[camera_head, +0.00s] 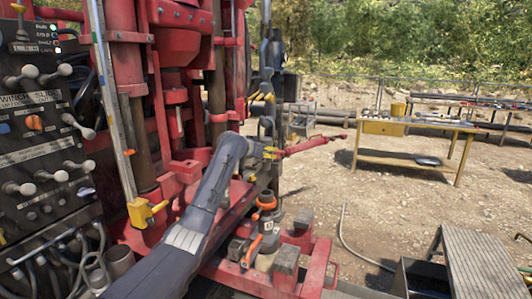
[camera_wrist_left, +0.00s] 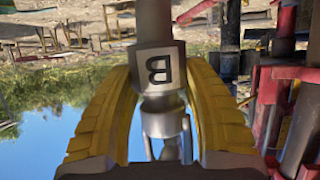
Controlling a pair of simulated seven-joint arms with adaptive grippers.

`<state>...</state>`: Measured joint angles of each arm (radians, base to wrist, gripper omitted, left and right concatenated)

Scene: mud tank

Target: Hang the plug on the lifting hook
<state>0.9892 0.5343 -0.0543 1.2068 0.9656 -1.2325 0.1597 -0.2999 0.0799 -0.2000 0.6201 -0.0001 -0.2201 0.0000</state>
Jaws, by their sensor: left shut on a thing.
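My left gripper (camera_head: 270,153) reaches in beside the red rig. In the left wrist view, which is upside down, its two yellow fingers (camera_wrist_left: 162,105) are shut around the plug (camera_wrist_left: 158,65), a grey metal cylinder with a white label marked B. A lighter metal fitting (camera_wrist_left: 165,125) shows at the plug's end toward the sky. A dark grey shaft (camera_wrist_left: 155,20) extends from its other end. In the head view the plug is too small to make out clearly. A yellow, hook-like part (camera_head: 263,97) hangs above the gripper; I cannot tell whether it is the lifting hook. My right gripper is not in view.
The control panel (camera_head: 40,130) with levers stands at the left. An orange-ringed fitting (camera_head: 266,203) sits below the gripper on the red frame (camera_head: 318,268). A red bar (camera_head: 312,146) projects right of the gripper. A yellow workbench (camera_head: 400,158) stands behind open ground.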

